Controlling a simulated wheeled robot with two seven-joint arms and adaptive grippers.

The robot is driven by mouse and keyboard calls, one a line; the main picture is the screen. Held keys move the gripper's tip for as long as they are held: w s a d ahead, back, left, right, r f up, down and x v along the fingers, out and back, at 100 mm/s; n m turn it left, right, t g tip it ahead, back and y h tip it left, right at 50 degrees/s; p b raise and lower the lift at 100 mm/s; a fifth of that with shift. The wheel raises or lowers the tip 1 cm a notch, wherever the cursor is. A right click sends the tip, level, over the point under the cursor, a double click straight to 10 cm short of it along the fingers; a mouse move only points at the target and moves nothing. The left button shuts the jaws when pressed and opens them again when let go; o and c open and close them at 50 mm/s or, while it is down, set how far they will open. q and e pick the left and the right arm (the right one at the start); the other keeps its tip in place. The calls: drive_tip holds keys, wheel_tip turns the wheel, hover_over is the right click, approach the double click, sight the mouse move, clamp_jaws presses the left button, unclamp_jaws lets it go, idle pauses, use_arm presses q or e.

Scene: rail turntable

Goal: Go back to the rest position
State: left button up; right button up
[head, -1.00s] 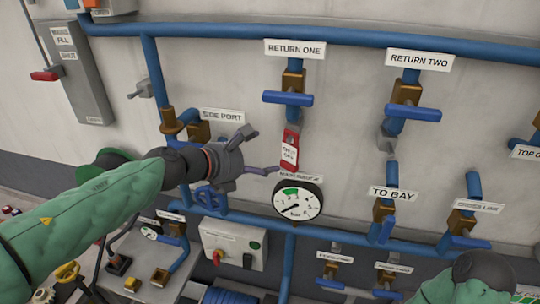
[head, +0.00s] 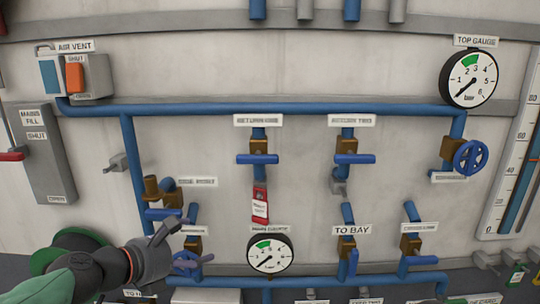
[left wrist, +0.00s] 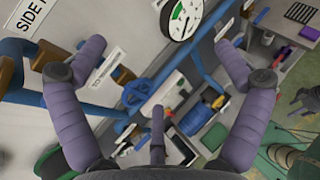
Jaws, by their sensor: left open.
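My left gripper (head: 194,241) is at the lower left of the head view, in front of the pipe wall. Its fingers are spread with nothing between them. In the left wrist view the purple-grey fingers (left wrist: 160,48) stand wide apart, with the wall and pipes beyond them. The main gauge (head: 270,253) is to the right of the gripper in the head view. The blue handwheel (head: 186,262) is partly hidden by the gripper.
Blue pipes (head: 300,110) run along the wall. Valves with blue handles, such as return one (head: 257,159) and return two (head: 355,159), stick out from it. A red tag (head: 260,204) hangs below return one. The top gauge (head: 468,78) is at the upper right.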

use_arm(q)
drive_tip(key=w+d+f+n+g+b, duration=0.15)
drive_tip(key=d+f+n+b, duration=0.55)
drive_tip(key=f, duration=1.9)
drive_tip(key=f+n+g+b, duration=0.2)
drive_tip(key=f+n+b, duration=0.8)
drive_tip(key=f+n, duration=1.1)
drive_tip(key=s+f+n+g+y+b, duration=0.1)
drive_tip(key=s+f+n+b, duration=0.25)
drive_tip(key=f, duration=0.85)
drive_tip(key=s+f+n+g+b, duration=0.2)
drive_tip(key=s+f+n, duration=0.15)
drive_tip(key=f, duration=0.85)
drive_tip(key=s+f+n+g+y+b, duration=0.2)
drive_tip(key=s+f+n+g+b, duration=0.2)
drive_tip(key=s+f, duration=1.2)
wheel_tip(320, 180, down, 2)
drive_tip(key=n+b, duration=0.3)
drive_tip(key=n, duration=0.2)
drive_tip(key=shift+s+d+f+n, duration=0.15)
drive_tip(key=shift+s+f+n, duration=0.15)
drive_tip(key=shift+s, duration=0.1)
use_arm(e)
wheel_tip(320, 180, down, 29)
drive_tip(key=shift+s+a+f, duration=0.15)
drive_tip(key=shift+s+a, duration=0.1)
drive_tip(key=shift+s, duration=0.2)
use_arm(q)
drive_tip(key=shift+g, duration=0.25)
